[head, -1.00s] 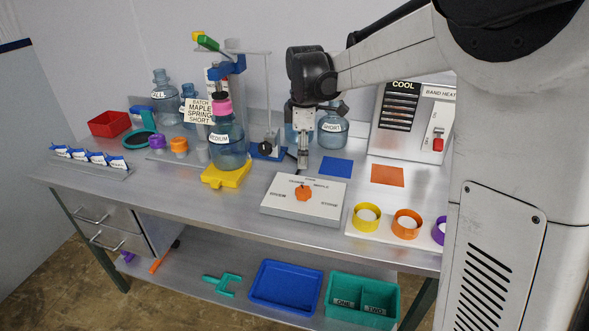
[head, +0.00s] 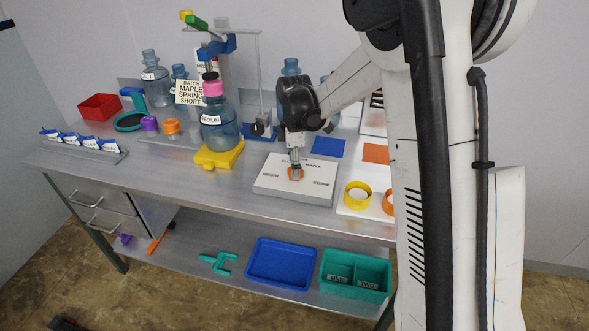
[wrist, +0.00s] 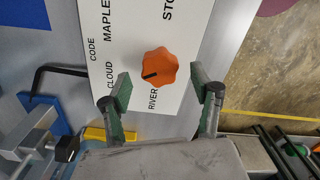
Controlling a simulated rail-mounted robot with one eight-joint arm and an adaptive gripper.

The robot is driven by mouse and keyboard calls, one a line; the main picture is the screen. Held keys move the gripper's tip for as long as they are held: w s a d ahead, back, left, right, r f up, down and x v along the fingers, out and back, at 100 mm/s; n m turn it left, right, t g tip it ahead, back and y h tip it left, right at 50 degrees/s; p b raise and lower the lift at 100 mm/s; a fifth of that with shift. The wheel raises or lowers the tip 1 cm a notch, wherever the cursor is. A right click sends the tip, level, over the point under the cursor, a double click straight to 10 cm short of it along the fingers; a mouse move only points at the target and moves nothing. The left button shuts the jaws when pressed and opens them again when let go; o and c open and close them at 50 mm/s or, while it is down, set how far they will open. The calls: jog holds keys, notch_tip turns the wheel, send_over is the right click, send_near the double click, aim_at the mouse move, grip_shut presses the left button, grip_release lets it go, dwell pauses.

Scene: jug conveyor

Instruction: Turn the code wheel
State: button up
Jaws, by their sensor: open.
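The code wheel is an orange lobed knob (wrist: 159,67) with a black pointer mark, on a white panel box (head: 268,183). In the wrist view the panel carries the words CODE, MAPLE, CLOUD and RIVER, and part of another word. The black mark lies on the knob's side toward CLOUD and RIVER. My gripper (wrist: 160,90) is open, with one finger on each side of the knob and a visible gap to both. In the head view my gripper (head: 296,172) points down over the knob (head: 298,177) and partly hides it.
A medium blue jug (head: 219,132) stands on a yellow base (head: 218,157) left of the panel. A yellow ring (head: 357,194) and an orange ring lie to its right. Blue (head: 328,147) and orange (head: 376,153) squares lie behind. In the wrist view a black bent rod (wrist: 40,75) is beside the panel.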

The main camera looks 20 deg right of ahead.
jog(key=shift+f, duration=1.2)
jog(key=shift+c, duration=0.5)
jog(key=c, duration=1.1)
jog(key=shift+o, duration=0.2)
jog(key=shift+m+b, duration=0.3)
jog(key=shift+b, duration=0.05)
jog(key=m+b, duration=0.3)
jog(key=m, duration=0.1)
jog(key=shift+f+m, duration=0.1)
jog(key=shift+m, duration=0.2)
jog(key=m+b, duration=0.3)
jog(key=m, duration=0.3)
jog(key=shift+w+d, duration=0.1)
jog(key=shift+w, duration=0.05)
jog(key=shift+m, duration=0.4)
